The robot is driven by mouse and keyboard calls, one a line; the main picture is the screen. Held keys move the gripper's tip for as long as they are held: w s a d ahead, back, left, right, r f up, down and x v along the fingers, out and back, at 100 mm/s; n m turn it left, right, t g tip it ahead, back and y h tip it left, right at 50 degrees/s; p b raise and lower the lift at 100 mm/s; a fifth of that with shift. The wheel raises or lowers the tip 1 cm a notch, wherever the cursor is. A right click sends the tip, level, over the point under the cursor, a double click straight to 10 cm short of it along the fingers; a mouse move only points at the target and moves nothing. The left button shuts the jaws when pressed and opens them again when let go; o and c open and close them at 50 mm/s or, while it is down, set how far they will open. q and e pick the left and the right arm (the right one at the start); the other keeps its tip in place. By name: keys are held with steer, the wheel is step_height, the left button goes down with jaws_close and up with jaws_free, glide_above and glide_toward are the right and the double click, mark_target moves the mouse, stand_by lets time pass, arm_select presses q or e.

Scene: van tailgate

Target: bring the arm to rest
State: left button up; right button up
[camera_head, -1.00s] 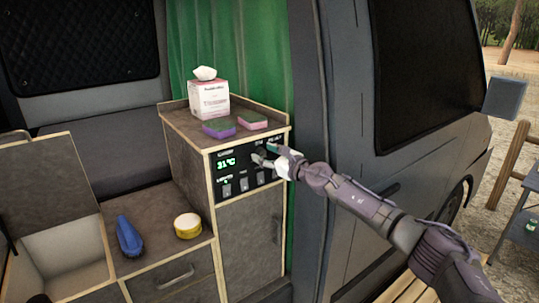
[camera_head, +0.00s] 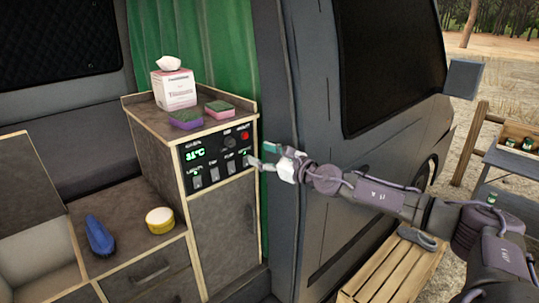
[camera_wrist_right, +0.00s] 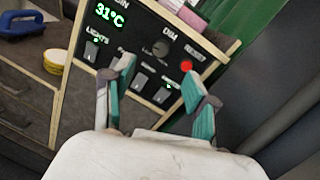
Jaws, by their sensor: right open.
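My right gripper (camera_head: 264,155) is open and empty, just right of and in front of the control panel (camera_head: 215,155) on the van's cabinet. In the right wrist view its two teal-padded fingers (camera_wrist_right: 155,92) stand apart with the panel between and beyond them. The panel shows a green 31°C display (camera_wrist_right: 110,14), a row of switches (camera_wrist_right: 138,80), a dark knob (camera_wrist_right: 161,48) and a red reset button (camera_wrist_right: 187,66). Small green lights glow by some switches. My left gripper is not in view.
On the cabinet top (camera_head: 150,112) stand a tissue box (camera_head: 173,87) and two sponges, purple (camera_head: 186,119) and pink (camera_head: 219,109). A blue brush (camera_head: 99,235) and a yellow round tin (camera_head: 160,220) lie on the lower counter. The van's side (camera_head: 320,200) is close to my right arm.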

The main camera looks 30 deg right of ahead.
steer(key=shift+s, duration=0.4)
steer(key=shift+s+r, duration=0.1)
